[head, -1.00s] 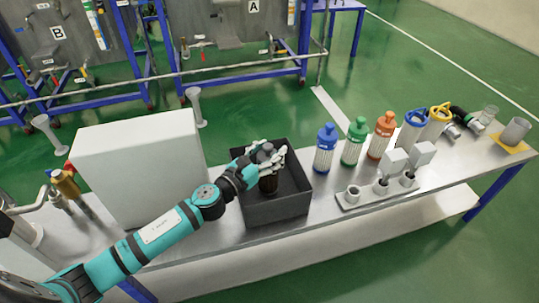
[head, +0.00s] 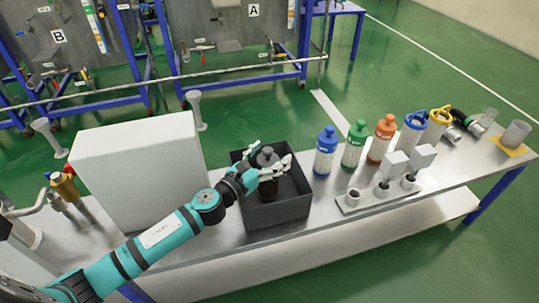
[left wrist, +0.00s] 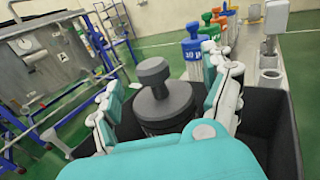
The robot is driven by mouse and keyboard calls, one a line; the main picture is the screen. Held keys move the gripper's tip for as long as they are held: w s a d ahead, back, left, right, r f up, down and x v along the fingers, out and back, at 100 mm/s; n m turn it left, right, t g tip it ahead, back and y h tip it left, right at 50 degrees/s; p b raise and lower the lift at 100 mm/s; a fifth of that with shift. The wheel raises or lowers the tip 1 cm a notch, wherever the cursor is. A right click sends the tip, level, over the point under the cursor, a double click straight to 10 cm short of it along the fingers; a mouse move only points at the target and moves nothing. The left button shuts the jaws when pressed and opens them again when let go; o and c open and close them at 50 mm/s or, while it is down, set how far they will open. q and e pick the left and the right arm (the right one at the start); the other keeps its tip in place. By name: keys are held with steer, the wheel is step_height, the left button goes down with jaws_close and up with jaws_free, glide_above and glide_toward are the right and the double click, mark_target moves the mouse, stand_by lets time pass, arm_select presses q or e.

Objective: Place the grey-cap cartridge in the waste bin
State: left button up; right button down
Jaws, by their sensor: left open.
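The grey-cap cartridge (head: 267,160) stands upright inside the dark open-topped waste bin (head: 280,213) on the bench. Its dark body shows below the cap in the head view. In the left wrist view its grey cap (left wrist: 160,97) sits between the fingers. My left gripper (head: 270,170) is open around the cartridge, inside the bin's opening, with a finger on either side. In the left wrist view the fingers look spread away from the cap. The base of the cartridge is hidden by the bin's front wall. My right gripper is not in view.
A large white box (head: 140,175) stands left of the bin. Blue (head: 326,152), green (head: 354,145) and orange (head: 381,138) capped cartridges stand to its right. A grey holder (head: 378,195) with valve fittings lies in front of them.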

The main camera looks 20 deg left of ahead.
arm_select(q)
steer(key=shift+r, duration=0.2)
steer(key=v, duration=0.5)
steer(key=shift+f, duration=0.25)
steer(key=shift+b+v, duration=0.55)
steer(key=shift+v, duration=2.95)
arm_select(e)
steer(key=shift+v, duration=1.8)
arm_select(q)
steer(key=shift+r, duration=0.1)
